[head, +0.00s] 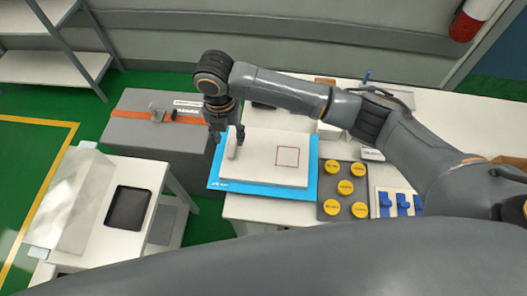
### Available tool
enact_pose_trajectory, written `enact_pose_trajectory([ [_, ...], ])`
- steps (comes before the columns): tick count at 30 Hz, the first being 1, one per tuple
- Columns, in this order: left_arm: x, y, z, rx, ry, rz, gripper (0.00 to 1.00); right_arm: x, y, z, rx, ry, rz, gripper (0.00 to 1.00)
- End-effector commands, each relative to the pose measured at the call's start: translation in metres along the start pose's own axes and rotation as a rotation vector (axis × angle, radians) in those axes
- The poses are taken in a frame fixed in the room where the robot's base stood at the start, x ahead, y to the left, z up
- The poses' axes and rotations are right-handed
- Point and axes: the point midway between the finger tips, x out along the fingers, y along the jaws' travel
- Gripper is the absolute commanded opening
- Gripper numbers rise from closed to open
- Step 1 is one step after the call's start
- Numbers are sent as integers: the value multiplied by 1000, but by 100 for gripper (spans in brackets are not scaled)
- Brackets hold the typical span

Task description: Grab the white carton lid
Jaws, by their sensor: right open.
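The white carton lid (265,170) lies flat on a blue mat (252,191) on the white table. A red square outline is marked on its top. My right arm reaches in from the right, and its open gripper (227,145) points down at the lid's left end. A light grey upright piece shows between the fingers and the lid; I cannot tell whether it is a finger or a tab. Whether the fingers touch the lid is not clear. My left gripper is not in view.
A grey case (150,140) with an orange strap stands left of the mat. A dark board with several yellow knobs (345,187) and a panel with blue switches (402,200) lie to the right. A side table at the left holds a black tray (129,208).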

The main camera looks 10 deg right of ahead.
Motion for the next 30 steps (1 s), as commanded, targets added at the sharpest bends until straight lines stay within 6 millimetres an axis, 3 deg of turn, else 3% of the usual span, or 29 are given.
enact_pose_trajectory([
  [5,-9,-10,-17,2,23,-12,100,14,-2,1,2,2,-3,43],
  [9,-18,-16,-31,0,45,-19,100,37,-4,3,1,2,-2,43],
  [14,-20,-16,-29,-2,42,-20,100,52,-3,3,0,0,0,43],
  [21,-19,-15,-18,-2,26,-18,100,54,-3,4,-1,-1,1,43],
  [27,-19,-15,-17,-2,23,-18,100,54,-3,4,-1,-1,1,3],
  [30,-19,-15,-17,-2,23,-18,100,54,-3,4,-1,-1,1,0],
])
